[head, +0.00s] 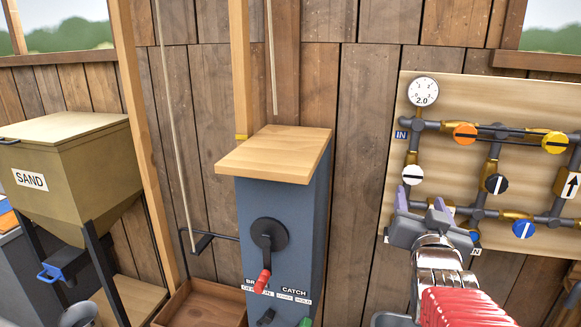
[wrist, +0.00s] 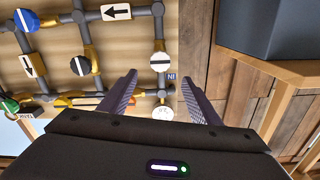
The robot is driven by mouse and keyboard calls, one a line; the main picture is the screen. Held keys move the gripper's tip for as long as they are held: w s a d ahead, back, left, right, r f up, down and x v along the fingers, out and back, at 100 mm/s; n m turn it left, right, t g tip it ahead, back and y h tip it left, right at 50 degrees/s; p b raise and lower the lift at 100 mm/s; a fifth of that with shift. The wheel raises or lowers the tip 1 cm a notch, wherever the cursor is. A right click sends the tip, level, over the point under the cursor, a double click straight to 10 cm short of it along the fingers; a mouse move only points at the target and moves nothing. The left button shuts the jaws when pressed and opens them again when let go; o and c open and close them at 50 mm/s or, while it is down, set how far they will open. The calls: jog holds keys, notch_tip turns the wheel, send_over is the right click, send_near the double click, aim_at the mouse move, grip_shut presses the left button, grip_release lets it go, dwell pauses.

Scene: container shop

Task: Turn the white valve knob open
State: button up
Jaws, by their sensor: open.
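The white valve knob (head: 412,174) is on the pipe board, at the lower left of the pipes. Its dark bar looks to lie across its upright pipe. In the wrist view the white knob (wrist: 160,58) shows upside down, just beyond the gap between the fingers. My gripper (head: 421,202) is open and empty, just below the knob in the head view. In the wrist view my gripper (wrist: 158,80) has its two fingers spread wide, with the knob apart from them. The lower pipes behind my gripper are partly hidden.
Orange (head: 465,133), yellow (head: 555,142), black (head: 497,184) and blue (head: 523,229) knobs share the board (head: 465,88). A gauge (head: 423,92) reading 2.0 is above. A blue-grey cabinet (head: 305,235) with a crank (head: 268,235) and a sand hopper (head: 65,165) stand left.

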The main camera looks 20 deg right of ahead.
aim_at(412, 176)
jog(key=shift+w, duration=0.1)
jog(key=shift+x, duration=6.85)
jog(key=c, duration=1.1)
